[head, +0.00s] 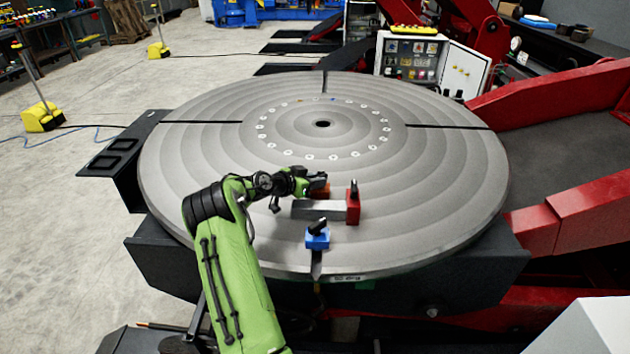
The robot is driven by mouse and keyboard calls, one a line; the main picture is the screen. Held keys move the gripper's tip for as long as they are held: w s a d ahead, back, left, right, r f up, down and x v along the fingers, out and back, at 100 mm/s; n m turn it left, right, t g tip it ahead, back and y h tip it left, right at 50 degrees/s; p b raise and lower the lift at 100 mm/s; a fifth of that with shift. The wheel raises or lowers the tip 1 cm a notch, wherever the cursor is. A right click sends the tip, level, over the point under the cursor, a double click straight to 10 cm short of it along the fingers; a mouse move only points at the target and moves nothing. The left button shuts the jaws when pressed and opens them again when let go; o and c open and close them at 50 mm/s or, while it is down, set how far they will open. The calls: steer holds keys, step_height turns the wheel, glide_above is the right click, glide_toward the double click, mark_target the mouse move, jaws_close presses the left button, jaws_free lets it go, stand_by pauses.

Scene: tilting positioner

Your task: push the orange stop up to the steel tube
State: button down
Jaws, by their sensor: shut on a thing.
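The steel tube (316,210) is a short grey bar lying on the round grey table. Its right end is at the red block (353,207), which has a black handle on top. The orange stop (320,191) is just behind the tube, largely covered by my gripper (308,186). My gripper comes in from the left and is shut on the orange stop; its fingertips are small and partly hidden. I cannot tell whether the stop touches the tube. A blue block (317,239) with a black handle stands in front of the tube.
The round table (430,190) has dark radial slots and a ring of pale holes around a centre hole.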

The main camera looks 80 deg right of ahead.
stand_by(0.4)
steer(key=shift+s+a+b, duration=0.25)
steer(key=shift+a+b, duration=0.7)
steer(key=shift+a, duration=0.25)
steer(key=shift+a+b, duration=0.3)
steer(key=shift+a, duration=0.05)
steer(key=shift+s+a, duration=0.15)
steer(key=shift+a, duration=0.2)
steer(key=shift+m+g+y, duration=0.3)
steer(key=shift+m+g, duration=0.2)
steer(key=shift+g, duration=0.1)
